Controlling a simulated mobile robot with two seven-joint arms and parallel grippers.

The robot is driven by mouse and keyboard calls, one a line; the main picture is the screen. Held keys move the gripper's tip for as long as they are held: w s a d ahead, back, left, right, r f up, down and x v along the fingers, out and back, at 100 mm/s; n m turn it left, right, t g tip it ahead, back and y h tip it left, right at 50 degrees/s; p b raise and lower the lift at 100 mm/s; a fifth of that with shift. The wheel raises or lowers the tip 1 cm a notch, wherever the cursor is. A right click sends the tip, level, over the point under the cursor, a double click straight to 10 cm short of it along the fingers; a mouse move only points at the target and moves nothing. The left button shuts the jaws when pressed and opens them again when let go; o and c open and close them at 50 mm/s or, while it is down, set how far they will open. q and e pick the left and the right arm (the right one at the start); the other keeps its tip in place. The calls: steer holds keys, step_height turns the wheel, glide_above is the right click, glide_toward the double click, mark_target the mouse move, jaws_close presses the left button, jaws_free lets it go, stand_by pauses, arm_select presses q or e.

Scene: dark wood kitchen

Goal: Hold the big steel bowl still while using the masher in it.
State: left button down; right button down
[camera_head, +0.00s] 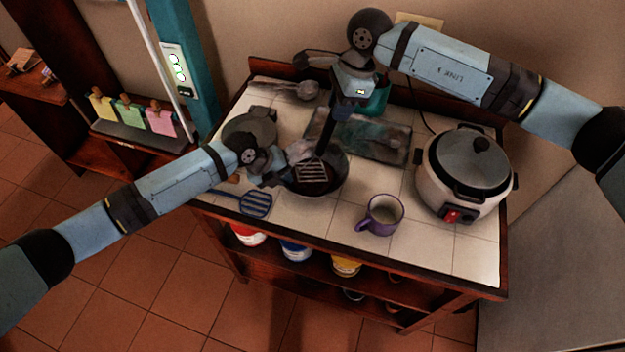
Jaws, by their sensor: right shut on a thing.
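The big steel bowl (338,180) stands on the white tiled counter, left of the middle, and looks dark inside. The masher (313,173) is in the bowl, with its slotted head low inside and its dark handle rising steeply. My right gripper (338,112) is above the bowl, shut on the top of the masher's handle. My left gripper (276,172) is at the bowl's left rim. Its fingers blend with the dark rim, so I cannot tell whether they are open or closed on it. The masher and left gripper hide part of the bowl.
A purple mug (381,215) stands right of the bowl, and a rice cooker (464,172) further right. A blue slotted spatula (256,204) lies at the front left. A dark tray (380,140) lies behind the bowl, and a round pan (250,128) at the back left. The front right counter is clear.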

steer(key=shift+f, duration=0.45)
steer(key=shift+f, duration=1.15)
steer(key=shift+r, duration=0.1)
steer(key=shift+r, duration=1.5)
steer(key=shift+f, duration=0.45)
steer(key=shift+f, duration=1.2)
steer(key=shift+r, duration=1.65)
